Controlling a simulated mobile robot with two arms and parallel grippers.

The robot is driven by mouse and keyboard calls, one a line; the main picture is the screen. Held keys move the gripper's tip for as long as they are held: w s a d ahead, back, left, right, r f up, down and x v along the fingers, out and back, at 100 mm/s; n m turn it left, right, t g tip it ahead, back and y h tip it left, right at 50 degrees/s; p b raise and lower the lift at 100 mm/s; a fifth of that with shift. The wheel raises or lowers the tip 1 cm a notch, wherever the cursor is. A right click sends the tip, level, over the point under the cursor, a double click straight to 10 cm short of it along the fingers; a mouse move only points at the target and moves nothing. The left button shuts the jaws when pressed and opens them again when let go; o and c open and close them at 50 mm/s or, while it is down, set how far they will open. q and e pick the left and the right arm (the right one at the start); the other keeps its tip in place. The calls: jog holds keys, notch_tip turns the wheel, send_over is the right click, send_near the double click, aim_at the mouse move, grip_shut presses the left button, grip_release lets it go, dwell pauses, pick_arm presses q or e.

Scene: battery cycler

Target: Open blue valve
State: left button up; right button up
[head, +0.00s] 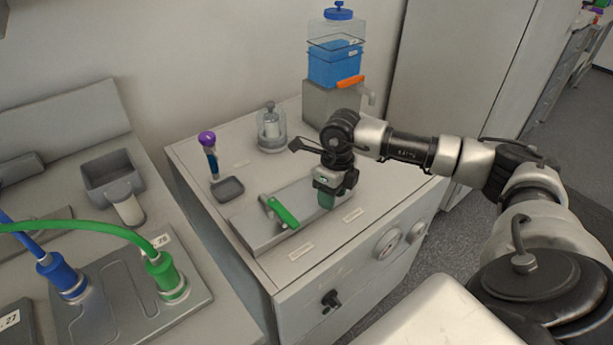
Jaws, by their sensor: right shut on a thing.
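My right gripper (328,198) points down at the right part of a grey valve panel (262,238) on the cabinet top. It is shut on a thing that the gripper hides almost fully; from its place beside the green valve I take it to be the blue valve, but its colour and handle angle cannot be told. A green valve handle (283,213) shows clear to the left of the gripper on the same panel. My left gripper is not in view.
A blue-filled tank (335,66) with an orange handle (350,81) below stands behind my right arm. A glass jar (271,130) and a purple-capped tube (209,150) stand at the back. Green (165,275) and blue (62,275) connectors with hoses are at left.

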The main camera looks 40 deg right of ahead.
jog(key=shift+n+h, duration=0.6)
jog(key=shift+n, duration=0.3)
jog(key=d, duration=0.3)
jog(key=d+r+b, duration=0.1)
jog(key=d, duration=0.1)
jog(key=shift+d, duration=0.35)
jog(key=shift+c, duration=0.8)
jog(key=o, duration=0.3)
jog(key=d+n, duration=0.1)
jog(key=s+d+n, duration=0.1)
jog(key=shift+s+d, duration=0.2)
jog(key=shift+d, duration=0.1)
jog(key=d, duration=0.1)
jog(key=d+f, duration=0.1)
jog(key=shift+w+d+f+y, duration=0.1)
jog(key=shift+d+f+y, duration=0.2)
jog(key=c, duration=0.3)
jog(key=shift+a+r, duration=0.35)
jog(key=shift+a, duration=0.45)
jog(key=shift+o, duration=1.1)
jog(key=shift+w+d+f, duration=0.1)
jog(key=shift+f, duration=0.15)
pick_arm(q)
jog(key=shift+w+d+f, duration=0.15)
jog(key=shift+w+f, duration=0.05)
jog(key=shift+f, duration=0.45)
pick_arm(e)
jog(key=shift+r, duration=0.1)
